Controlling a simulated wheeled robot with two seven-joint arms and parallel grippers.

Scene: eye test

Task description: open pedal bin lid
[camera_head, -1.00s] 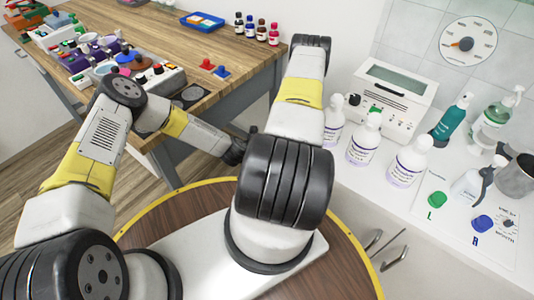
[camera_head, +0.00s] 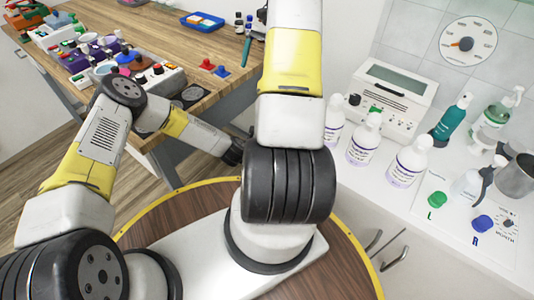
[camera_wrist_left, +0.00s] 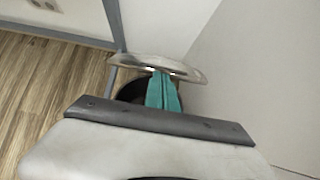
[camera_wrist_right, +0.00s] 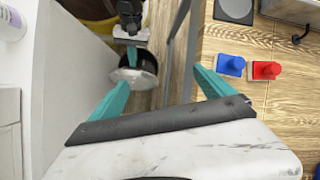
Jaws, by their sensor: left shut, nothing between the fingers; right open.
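The pedal bin's silvery lid (camera_wrist_left: 180,67) shows at a tilt in the left wrist view, with the dark bin (camera_wrist_left: 130,90) partly visible below it. The lid seems raised; how far I cannot tell. My left gripper (camera_wrist_left: 164,76) is shut and empty, its teal fingertips overlapping the lid; contact is unclear. The right wrist view shows the lid (camera_wrist_right: 132,77), the black bin (camera_wrist_right: 149,60) and my left gripper (camera_wrist_right: 132,56) at it. My right gripper (camera_wrist_right: 160,85) is open and empty, high above the floor. In the head view the bin is hidden; only a teal right finger (camera_head: 247,48) shows.
A wooden workbench (camera_head: 190,55) with coloured parts stands at the back left. A white counter (camera_head: 462,245) with bottles and a white device (camera_head: 395,95) is at the right. Blue (camera_wrist_right: 230,65) and red (camera_wrist_right: 266,70) pieces lie on the bench near my right gripper.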

